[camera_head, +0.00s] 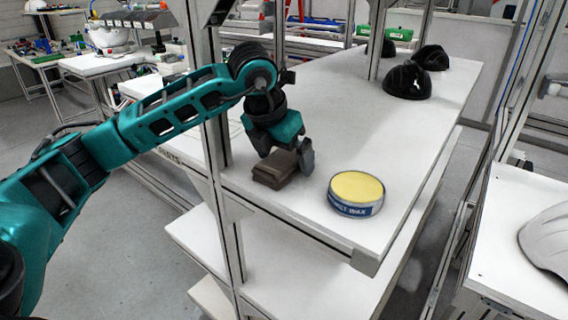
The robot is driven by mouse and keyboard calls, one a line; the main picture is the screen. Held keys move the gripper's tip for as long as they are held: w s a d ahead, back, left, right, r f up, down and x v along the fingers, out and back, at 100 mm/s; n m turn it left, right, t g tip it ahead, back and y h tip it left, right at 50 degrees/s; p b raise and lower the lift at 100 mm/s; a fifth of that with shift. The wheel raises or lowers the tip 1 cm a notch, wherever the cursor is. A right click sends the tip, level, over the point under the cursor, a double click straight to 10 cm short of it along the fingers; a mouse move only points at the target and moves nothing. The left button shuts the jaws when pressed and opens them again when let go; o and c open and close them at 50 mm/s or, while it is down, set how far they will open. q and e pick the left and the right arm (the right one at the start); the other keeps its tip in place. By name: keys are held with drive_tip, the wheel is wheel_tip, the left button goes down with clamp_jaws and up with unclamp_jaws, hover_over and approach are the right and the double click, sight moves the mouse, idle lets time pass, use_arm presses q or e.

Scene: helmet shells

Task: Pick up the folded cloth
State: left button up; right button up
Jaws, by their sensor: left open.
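The folded cloth (270,178) is a small dark brown stack lying on the white table (290,215) near its front left corner. My left gripper (286,152) comes down from above on the teal arm. It is open, with its fingers at the cloth's far and right sides. I cannot tell whether the fingers touch the cloth. The gripper hides part of the cloth's far side. My right gripper is not in view.
A round tin (356,193) with a yellow top stands right of the cloth. Black helmet shells (407,81) lie farther back on the table. A metal post (213,100) rises left of the gripper. A white shell (548,240) is at the right.

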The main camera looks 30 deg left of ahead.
sight(287, 154)
use_arm(q)
drive_tip(key=c, duration=1.1)
drive_tip(key=shift+r, duration=0.15)
drive_tip(key=shift+r, duration=0.7)
drive_tip(key=shift+v, duration=0.95)
drive_tip(key=s+b, duration=0.1)
drive_tip(key=s, duration=0.4)
drive_tip(key=s+b, duration=0.1)
drive_tip(key=s, duration=0.5)
drive_tip(key=s+a+b, duration=0.1)
drive_tip(key=s+b, duration=0.1)
drive_tip(key=s, duration=0.3)
drive_tip(key=shift+s, duration=0.25)
drive_tip(key=shift+s+r, duration=0.1)
drive_tip(key=shift+s, duration=0.3)
drive_tip(key=shift+c, duration=1.1)
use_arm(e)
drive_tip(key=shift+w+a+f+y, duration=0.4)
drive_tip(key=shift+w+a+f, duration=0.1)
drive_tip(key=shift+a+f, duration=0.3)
